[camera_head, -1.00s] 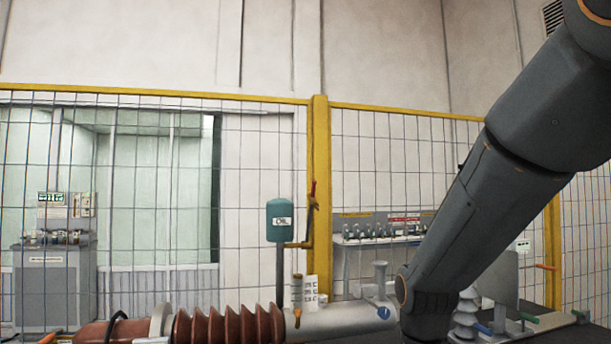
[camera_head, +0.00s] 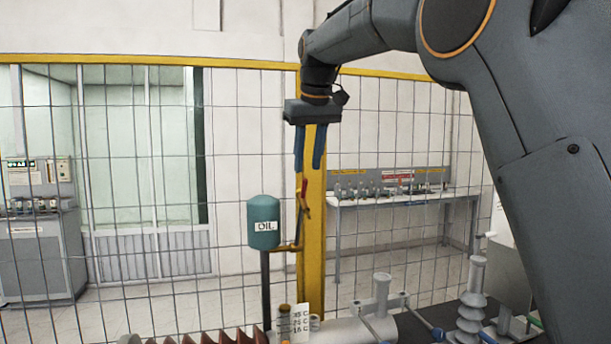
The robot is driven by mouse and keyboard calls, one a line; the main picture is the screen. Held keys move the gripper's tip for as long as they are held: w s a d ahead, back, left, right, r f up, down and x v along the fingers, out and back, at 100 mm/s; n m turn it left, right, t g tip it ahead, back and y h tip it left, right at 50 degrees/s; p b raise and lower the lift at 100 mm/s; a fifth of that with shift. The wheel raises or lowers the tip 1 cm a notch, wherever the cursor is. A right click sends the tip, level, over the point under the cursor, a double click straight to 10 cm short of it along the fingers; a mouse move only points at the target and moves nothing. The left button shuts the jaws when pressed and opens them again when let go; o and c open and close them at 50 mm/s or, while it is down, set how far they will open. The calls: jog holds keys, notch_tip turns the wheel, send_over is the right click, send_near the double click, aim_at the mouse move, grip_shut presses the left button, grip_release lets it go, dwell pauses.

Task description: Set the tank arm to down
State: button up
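The teal oil tank (camera_head: 264,222) with an "OIL" label stands on a dark post left of the yellow fence post. A brass pipe (camera_head: 288,248) runs from it to the right, to a valve with a red lever arm (camera_head: 304,200). The arm points up, roughly vertical. My gripper (camera_head: 309,168) hangs above the lever in the picture, its two blue fingers pointing down. The fingers are apart with nothing between them but the yellow post behind. How far the gripper is from the lever in depth is hard to tell.
A yellow-framed mesh fence (camera_head: 314,270) stands behind the tank. Below are a ribbed brown bushing (camera_head: 225,337), a small card with temperatures (camera_head: 300,320) and a grey insulator (camera_head: 471,300). A bench with instruments (camera_head: 390,196) stands beyond the fence.

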aim_at(305, 180)
jog(key=shift+p+x, duration=1.15)
jog(key=shift+x, duration=2.35)
jog(key=shift+c, duration=0.2)
grip_shut()
